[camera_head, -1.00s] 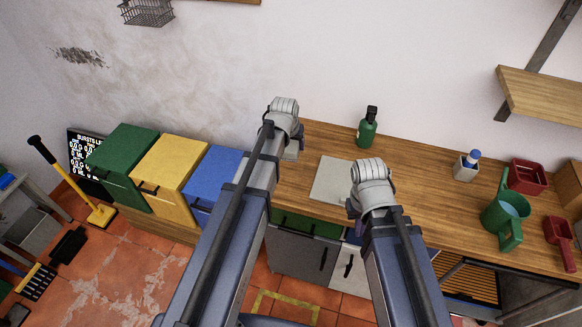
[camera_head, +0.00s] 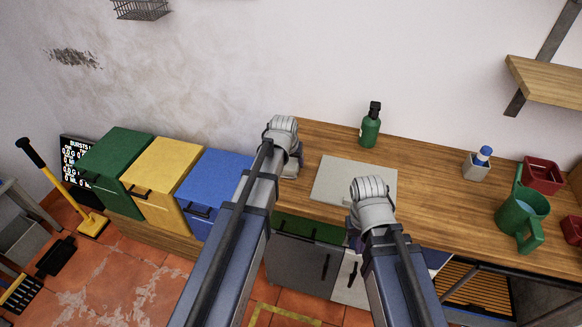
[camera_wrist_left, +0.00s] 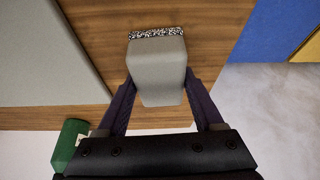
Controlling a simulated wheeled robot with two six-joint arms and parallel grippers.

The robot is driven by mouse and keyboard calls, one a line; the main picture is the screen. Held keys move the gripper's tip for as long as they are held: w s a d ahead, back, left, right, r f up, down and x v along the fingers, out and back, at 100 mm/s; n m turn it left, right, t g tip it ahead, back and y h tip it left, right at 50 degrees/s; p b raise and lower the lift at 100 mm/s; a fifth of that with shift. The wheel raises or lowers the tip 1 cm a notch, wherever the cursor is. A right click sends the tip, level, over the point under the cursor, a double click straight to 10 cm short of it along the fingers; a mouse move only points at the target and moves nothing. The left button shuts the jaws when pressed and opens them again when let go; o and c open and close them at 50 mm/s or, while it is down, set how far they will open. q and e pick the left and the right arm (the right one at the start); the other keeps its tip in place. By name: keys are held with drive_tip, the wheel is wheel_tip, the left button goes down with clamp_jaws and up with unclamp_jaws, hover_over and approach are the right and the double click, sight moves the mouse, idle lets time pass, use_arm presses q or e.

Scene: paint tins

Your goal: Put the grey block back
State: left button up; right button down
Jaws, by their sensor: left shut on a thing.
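The grey block (camera_wrist_left: 158,70) is between the fingers of my left gripper (camera_wrist_left: 160,88) in the left wrist view, with a speckled black-and-white strip along its far edge. My left gripper is shut on it, over the wooden worktop (camera_wrist_left: 205,25). In the head view my left gripper (camera_head: 290,165) is at the worktop's left end, left of the flat grey board (camera_head: 330,177); its fingers are mostly hidden by my arm.
A green bottle (camera_head: 370,128) stands behind the board. A grey holder with a blue-topped item (camera_head: 476,166), a green jug (camera_head: 523,212) and a red container (camera_head: 541,177) stand to the right. Green (camera_head: 112,160), yellow (camera_head: 165,175) and blue bins (camera_head: 218,180) stand left.

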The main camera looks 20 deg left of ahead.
sight(290, 167)
use_arm(q)
drive_tip(key=shift+f, duration=0.3)
drive_tip(key=o, duration=1.2)
drive_tip(key=shift+r, duration=0.1)
drive_tip(key=shift+r, duration=0.1)
drive_tip(key=p+v, duration=0.3)
drive_tip(key=v, duration=0.1)
drive_tip(key=p+v, duration=0.3)
drive_tip(key=p, duration=0.1)
drive_tip(key=shift+s+d+r, duration=0.2)
drive_tip(key=shift+s+r, duration=0.05)
drive_tip(key=shift+s, duration=0.15)
drive_tip(key=s+d, duration=0.2)
drive_tip(key=s, duration=0.1)
drive_tip(key=s+d+f+m+g, duration=0.1)
drive_tip(key=s+d, duration=0.2)
drive_tip(key=s, duration=0.1)
drive_tip(key=s+d+m+g, duration=0.1)
drive_tip(key=s+d, duration=0.2)
drive_tip(key=shift+s+d+f, duration=0.25)
drive_tip(key=shift+s, duration=0.05)
drive_tip(key=s+d+g, duration=0.1)
drive_tip(key=s, duration=0.2)
drive_tip(key=s+d+m+g, duration=0.1)
drive_tip(key=s+d, duration=0.1)
drive_tip(key=s, duration=0.2)
drive_tip(key=s+d+m+y, duration=0.1)
drive_tip(key=s, duration=0.2)
drive_tip(key=shift+s+d+g, duration=0.15)
drive_tip(key=shift+g, duration=0.25)
